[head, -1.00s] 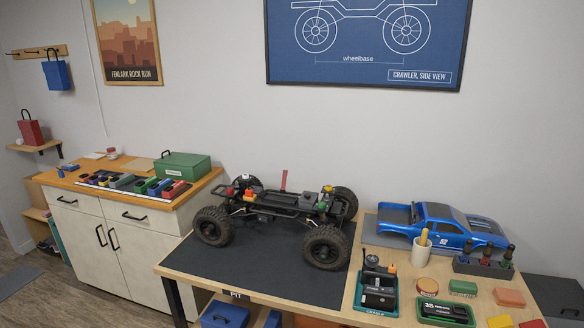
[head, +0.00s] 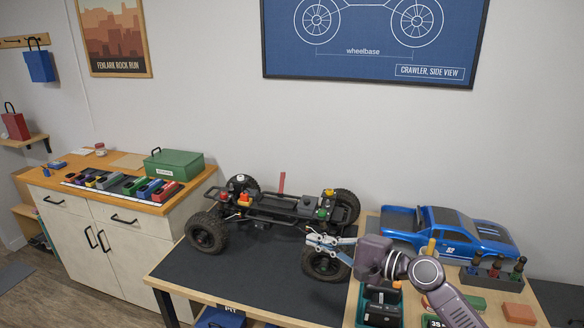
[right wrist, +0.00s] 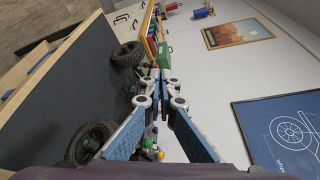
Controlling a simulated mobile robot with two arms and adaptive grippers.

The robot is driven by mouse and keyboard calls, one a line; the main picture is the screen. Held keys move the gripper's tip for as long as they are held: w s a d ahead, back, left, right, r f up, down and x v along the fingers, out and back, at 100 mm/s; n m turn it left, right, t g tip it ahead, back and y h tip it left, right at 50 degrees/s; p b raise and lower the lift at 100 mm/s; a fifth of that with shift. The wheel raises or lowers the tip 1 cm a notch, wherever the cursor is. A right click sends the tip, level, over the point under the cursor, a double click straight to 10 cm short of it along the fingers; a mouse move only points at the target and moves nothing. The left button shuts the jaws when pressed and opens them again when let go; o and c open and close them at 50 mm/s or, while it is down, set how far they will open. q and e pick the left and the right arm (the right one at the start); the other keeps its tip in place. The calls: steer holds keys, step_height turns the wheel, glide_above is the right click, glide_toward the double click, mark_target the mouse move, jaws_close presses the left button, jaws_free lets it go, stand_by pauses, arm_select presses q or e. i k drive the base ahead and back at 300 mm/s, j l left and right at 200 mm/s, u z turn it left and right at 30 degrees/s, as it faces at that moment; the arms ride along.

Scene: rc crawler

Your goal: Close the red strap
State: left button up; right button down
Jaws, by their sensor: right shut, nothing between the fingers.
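The red strap (head: 282,182) stands upright, sticking up from the middle of the crawler chassis (head: 275,212) in the head view. The chassis rests on its wheels on the dark mat. My right gripper (head: 311,239) is shut and empty, in front of the chassis near the front right wheel (head: 325,264), and hides part of that wheel. It is to the right of the strap and lower in the picture, apart from it. In the right wrist view, the fingers (right wrist: 160,78) come together ahead, and I cannot make out the strap there. My left gripper is not in view.
The blue truck body (head: 448,232) sits at the right of the bench. Bottles in a rack (head: 494,272) and a dark charger (head: 380,307) stand near my right arm. A side cabinet holds a green case (head: 175,164). The dark mat (head: 228,272) is clear in front of the chassis.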

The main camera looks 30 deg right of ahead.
mark_target(282, 178)
steer(key=i+l, duration=1.35)
